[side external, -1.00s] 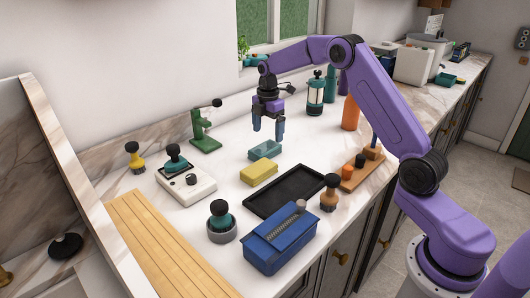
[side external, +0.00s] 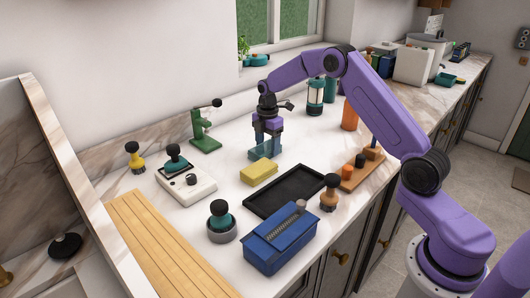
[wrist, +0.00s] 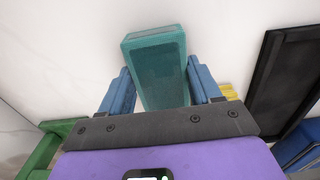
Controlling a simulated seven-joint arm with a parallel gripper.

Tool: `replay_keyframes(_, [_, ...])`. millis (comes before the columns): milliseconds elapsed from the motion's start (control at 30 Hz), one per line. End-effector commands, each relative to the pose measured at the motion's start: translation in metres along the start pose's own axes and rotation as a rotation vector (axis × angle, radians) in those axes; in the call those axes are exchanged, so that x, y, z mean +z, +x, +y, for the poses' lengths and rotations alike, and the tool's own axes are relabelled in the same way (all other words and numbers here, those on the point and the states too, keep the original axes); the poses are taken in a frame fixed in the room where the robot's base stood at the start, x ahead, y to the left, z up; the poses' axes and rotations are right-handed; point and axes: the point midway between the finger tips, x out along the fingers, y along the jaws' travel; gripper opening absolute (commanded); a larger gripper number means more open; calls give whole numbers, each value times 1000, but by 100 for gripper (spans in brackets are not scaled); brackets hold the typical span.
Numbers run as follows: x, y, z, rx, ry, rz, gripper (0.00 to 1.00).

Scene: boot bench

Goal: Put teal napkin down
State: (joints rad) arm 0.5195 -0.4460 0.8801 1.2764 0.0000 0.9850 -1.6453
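The teal napkin (side external: 254,154) is a folded, block-like piece on the white counter, behind the yellow block. My gripper (side external: 267,148) is lowered over it, with its blue fingers on either side. In the wrist view the teal napkin (wrist: 158,65) lies lengthwise between the two fingertips of my gripper (wrist: 160,88). The fingers are very near its sides, and I cannot tell whether they press on it. The fingers partly hide it in the side view.
A yellow block (side external: 258,171) lies just in front, with a black tray (side external: 318,181) to its right. A green stand (side external: 205,143) is at the left, near a white device (side external: 199,189). A blue box (side external: 276,251) stands at the front. Clear counter lies behind the gripper.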

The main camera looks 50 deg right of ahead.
Motion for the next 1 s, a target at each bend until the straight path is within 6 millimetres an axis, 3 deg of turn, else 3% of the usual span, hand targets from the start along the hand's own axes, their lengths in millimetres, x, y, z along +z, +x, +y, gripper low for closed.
replay_keyframes(67, [0,0,0,0,0,0,34])
replay_keyframes(100, [0,0,0,0,0,0,29])
replay_keyframes(467, [0,-6,0,2,0,0,29])
replay_keyframes(700, [0,-34,1,5,0,0,29])
replay_keyframes(1000, [-6,-73,-33,4,-1,0,29])
